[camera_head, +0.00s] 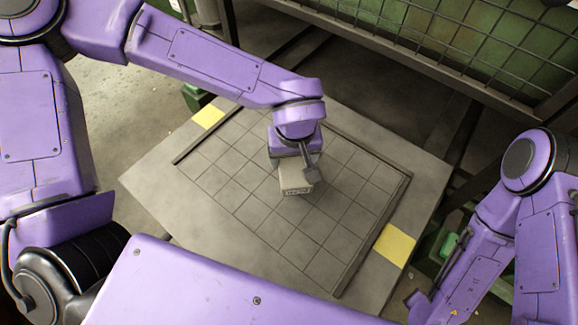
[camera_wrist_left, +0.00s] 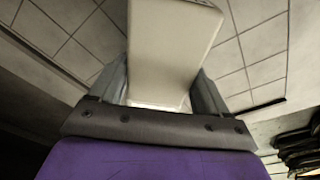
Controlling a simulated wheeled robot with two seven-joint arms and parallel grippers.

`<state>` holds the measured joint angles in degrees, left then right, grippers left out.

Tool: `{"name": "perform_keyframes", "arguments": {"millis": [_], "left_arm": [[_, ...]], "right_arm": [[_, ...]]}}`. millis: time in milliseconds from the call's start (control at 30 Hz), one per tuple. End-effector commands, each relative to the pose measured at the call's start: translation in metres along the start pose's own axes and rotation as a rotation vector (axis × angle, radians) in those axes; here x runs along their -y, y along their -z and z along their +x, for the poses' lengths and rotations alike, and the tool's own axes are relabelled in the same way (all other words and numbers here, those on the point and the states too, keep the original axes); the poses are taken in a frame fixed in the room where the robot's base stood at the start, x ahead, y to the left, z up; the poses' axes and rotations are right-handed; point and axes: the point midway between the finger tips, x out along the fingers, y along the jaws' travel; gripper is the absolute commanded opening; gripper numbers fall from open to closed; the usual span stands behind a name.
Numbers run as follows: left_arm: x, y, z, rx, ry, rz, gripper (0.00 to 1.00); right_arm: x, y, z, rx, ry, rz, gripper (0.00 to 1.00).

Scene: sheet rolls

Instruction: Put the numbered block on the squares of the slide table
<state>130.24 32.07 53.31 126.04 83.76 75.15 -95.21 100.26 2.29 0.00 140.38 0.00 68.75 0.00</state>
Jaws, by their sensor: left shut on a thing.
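The numbered block (camera_head: 295,180) is a small pale grey box with dark markings on its front side; I cannot read them. My left gripper (camera_head: 297,165) is shut on it, above the middle of the squares. In the left wrist view the block (camera_wrist_left: 172,45) sits between the two dark fingers of the left gripper (camera_wrist_left: 160,90). I cannot tell whether the block touches the surface. The slide table (camera_head: 150,178) is a grey slab with a grid of squares (camera_head: 240,200) bordered by dark raised rails.
Yellow patches mark the table at its upper left (camera_head: 208,116) and right (camera_head: 394,245). A dark rail (camera_head: 375,230) runs along the right side of the grid. A wire mesh fence (camera_head: 450,40) stands behind. The squares around the block look clear.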

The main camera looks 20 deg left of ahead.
Motion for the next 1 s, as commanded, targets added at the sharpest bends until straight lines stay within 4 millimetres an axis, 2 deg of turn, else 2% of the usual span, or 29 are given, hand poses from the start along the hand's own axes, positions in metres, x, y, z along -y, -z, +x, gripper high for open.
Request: {"name": "perform_keyframes", "arguments": {"millis": [167, 333, 667, 700, 767, 1000], "left_arm": [[0.007, 0.008, 0.016, -0.001, -0.001, -0.001, 0.29], [0.009, 0.005, 0.047, 0.0, 0.0, 0.002, 0.29], [0.009, 0.005, 0.048, 0.0, 0.0, 0.0, 0.29], [0.009, 0.005, 0.05, 0.0, 0.001, 0.0, 0.8], [0.009, 0.005, 0.05, -0.001, 0.001, 0.0, 0.99], [0.009, 0.005, 0.049, -0.001, 0.0, 0.0, 1.0]], "right_arm": [[0.001, -0.003, 0.006, 0.0, 0.0, 0.0, 0.43], [0.002, -0.007, 0.018, 0.0, 0.0, 0.0, 0.43], [0.001, -0.006, 0.014, 0.0, 0.0, 0.0, 0.43], [0.001, -0.006, 0.014, 0.0, 0.0, 0.0, 0.43], [0.001, -0.006, 0.015, 0.0, 0.0, 0.0, 0.43], [0.002, -0.006, 0.015, 0.0, 0.0, 0.0, 0.43]]}}
